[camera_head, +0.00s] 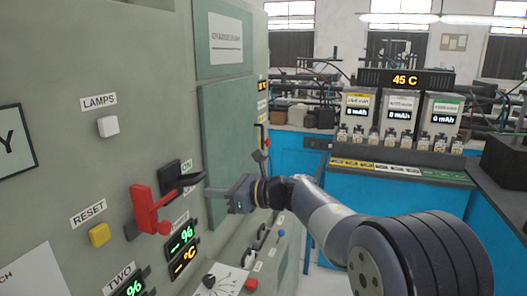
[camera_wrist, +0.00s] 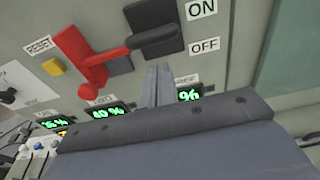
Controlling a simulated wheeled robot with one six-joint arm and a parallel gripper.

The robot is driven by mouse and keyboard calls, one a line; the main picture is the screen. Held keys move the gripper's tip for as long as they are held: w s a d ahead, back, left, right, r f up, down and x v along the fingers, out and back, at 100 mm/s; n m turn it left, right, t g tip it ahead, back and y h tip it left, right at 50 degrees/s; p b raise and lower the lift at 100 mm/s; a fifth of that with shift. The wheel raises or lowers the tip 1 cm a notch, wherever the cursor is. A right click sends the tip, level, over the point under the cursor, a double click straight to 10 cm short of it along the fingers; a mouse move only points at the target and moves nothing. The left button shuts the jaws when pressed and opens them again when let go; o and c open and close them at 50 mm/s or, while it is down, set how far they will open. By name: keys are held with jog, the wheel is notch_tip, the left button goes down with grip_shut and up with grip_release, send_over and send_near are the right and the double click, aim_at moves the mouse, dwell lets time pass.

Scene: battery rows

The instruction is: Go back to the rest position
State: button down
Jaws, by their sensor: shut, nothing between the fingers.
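My gripper (camera_head: 212,193) is shut and empty in front of the grey control panel (camera_head: 65,75). In the head view its fingers point left at the panel, close to the black ON/OFF switch (camera_head: 182,178) and the red lever (camera_head: 150,208). In the wrist view the shut fingers (camera_wrist: 157,86) stand just below the black switch (camera_wrist: 155,28), with the red lever (camera_wrist: 85,58) to their left. I cannot tell from the pictures whether the fingertips touch the panel. My arm comes in from the lower right of the head view.
The panel also bears a yellow RESET button (camera_head: 99,235), a white LAMPS button (camera_head: 108,126) and lit displays (camera_head: 183,241). A sloped desk with small knobs (camera_head: 228,281) juts out below. A blue bench (camera_head: 390,200) with several battery units (camera_head: 398,118) stands at the right.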

notch_tip(320, 180, down, 10)
jog(key=t+y+b, duration=0.2)
jog(key=y+b, duration=0.3)
jog(key=shift+d+f+b, duration=0.15)
jog(key=shift+f+b, duration=0.1)
jog(key=shift+b, duration=0.1)
dwell(0.5)
